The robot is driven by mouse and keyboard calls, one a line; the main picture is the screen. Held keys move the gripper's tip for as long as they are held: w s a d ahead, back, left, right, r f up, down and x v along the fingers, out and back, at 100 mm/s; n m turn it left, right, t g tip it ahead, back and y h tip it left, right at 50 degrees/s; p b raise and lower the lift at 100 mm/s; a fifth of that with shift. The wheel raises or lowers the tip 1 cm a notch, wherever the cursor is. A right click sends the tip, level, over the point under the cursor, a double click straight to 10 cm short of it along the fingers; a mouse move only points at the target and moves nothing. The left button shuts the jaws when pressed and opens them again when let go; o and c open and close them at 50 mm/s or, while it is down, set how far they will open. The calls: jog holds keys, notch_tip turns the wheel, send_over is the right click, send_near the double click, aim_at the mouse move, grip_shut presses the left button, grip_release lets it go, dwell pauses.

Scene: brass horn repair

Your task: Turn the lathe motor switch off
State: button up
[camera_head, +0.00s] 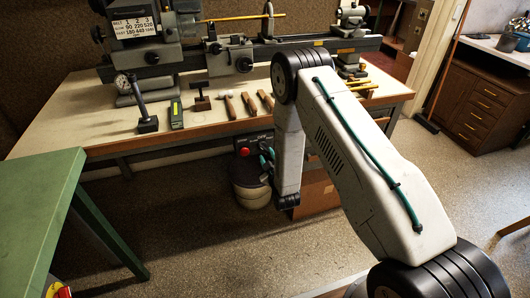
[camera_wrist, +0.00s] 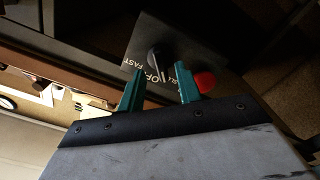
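The dark switch box (camera_head: 242,142) is mounted under the front edge of the lathe bench. In the wrist view its black panel (camera_wrist: 190,40) carries a dark knob (camera_wrist: 156,57) with white lettering around it; "FAST" reads at left, while "OF" and another word are partly covered. A red button (camera_wrist: 205,82) is beside the right finger; it also shows in the head view (camera_head: 244,151). Which mark the knob points to I cannot tell. My gripper (camera_wrist: 159,68) is open, its teal fingertips on either side of the knob in the picture. Contact cannot be made out.
The lathe (camera_head: 230,55) stands on the bench (camera_head: 60,122), with hammers (camera_head: 249,103) and other hand tools along its front. A bucket (camera_head: 250,185) and a cardboard box (camera_head: 318,190) are below. A green table (camera_head: 40,205) is at left. The middle floor is clear.

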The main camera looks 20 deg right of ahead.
aim_at(264, 150)
jog(key=shift+w, duration=1.8)
jog(key=shift+c, duration=0.3)
grip_shut()
